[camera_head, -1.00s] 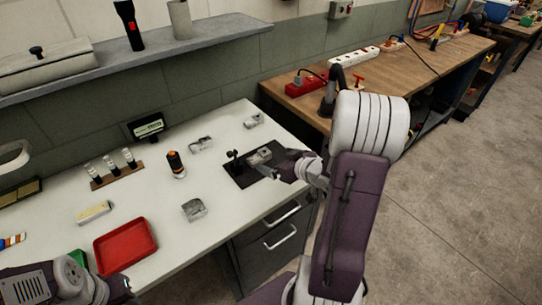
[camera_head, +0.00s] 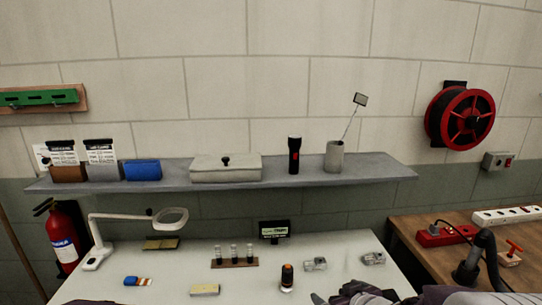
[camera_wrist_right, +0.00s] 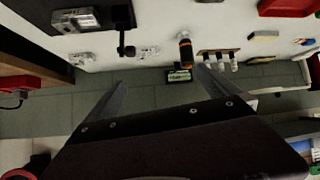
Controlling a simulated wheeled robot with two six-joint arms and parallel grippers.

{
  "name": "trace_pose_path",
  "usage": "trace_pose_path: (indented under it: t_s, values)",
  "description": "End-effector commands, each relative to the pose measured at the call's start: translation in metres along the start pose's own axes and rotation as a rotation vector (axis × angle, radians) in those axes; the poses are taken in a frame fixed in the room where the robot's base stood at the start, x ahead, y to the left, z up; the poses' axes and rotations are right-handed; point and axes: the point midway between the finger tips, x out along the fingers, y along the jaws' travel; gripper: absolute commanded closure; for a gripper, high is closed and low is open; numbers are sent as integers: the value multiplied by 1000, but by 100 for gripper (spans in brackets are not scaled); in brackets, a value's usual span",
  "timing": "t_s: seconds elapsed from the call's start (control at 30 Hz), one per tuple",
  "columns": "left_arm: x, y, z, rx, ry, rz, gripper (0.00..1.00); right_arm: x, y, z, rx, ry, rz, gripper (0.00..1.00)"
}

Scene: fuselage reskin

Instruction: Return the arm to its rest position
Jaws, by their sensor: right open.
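My right gripper (camera_head: 345,295) shows at the bottom edge of the head view, over the front of the white workbench (camera_head: 185,275); part of it is cut off by the frame. In the right wrist view its two fingers (camera_wrist_right: 163,92) are spread apart with nothing between them. The bench shows upside down beyond them, with the dark mat (camera_wrist_right: 42,14) and its clamp at top left. My left gripper is not visible.
On the bench are an orange-and-black bottle (camera_head: 287,278), a vial rack (camera_head: 235,263), metal parts (camera_head: 315,264) and a magnifier lamp (camera_head: 97,256). A grey shelf (camera_head: 230,183) overhangs the back. A wooden bench (camera_head: 405,228) with power strips stands at right.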

Motion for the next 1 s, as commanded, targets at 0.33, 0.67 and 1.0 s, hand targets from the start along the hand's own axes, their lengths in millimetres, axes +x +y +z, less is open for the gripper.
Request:
trace_pose_path:
  t_s: [0.33, 0.67, 1.0]
  values:
    - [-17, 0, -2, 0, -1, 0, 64, -84, -45, 135, 305, -722, 70, 0]
    - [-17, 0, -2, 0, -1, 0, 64, -102, -54, 152, 303, -828, 42, 0]
    - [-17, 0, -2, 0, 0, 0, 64, -101, -54, 152, 303, -827, 43, 0]
